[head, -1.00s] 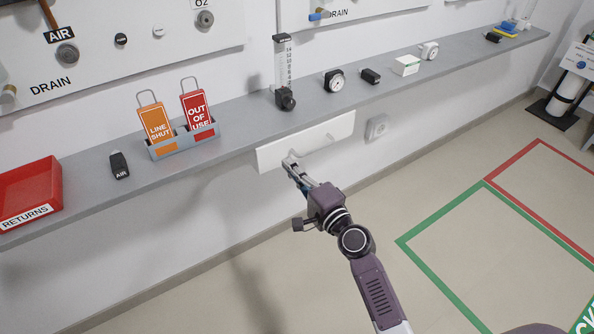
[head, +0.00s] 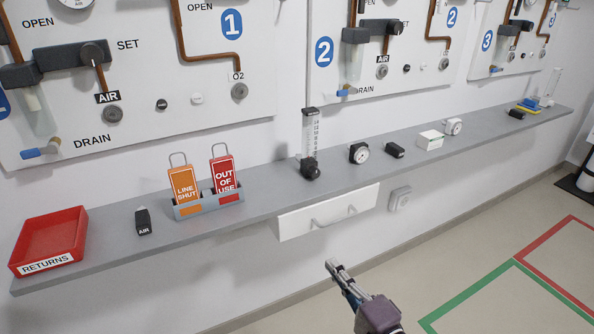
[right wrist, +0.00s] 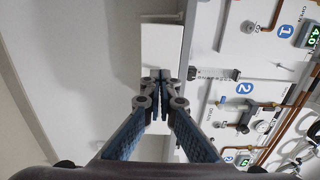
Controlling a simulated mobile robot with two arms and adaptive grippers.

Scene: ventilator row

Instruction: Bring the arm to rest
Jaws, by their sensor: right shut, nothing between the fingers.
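My right gripper (head: 336,268) is in the lower middle of the head view, below and in front of the white drawer (head: 328,211) under the shelf. Its fingers are together and hold nothing. In the right wrist view the shut fingertips (right wrist: 160,76) show in front of the white drawer front (right wrist: 161,45). In the head view a gap shows between the fingertips and the drawer handle (head: 333,217). The drawer looks closed. My left gripper is not in view.
The grey shelf (head: 100,262) carries a red returns tray (head: 50,240), two tags in a holder (head: 208,207), a flowmeter (head: 310,150) and small gauges. A wall socket (head: 400,199) is right of the drawer. Green and red outlines mark open floor at right.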

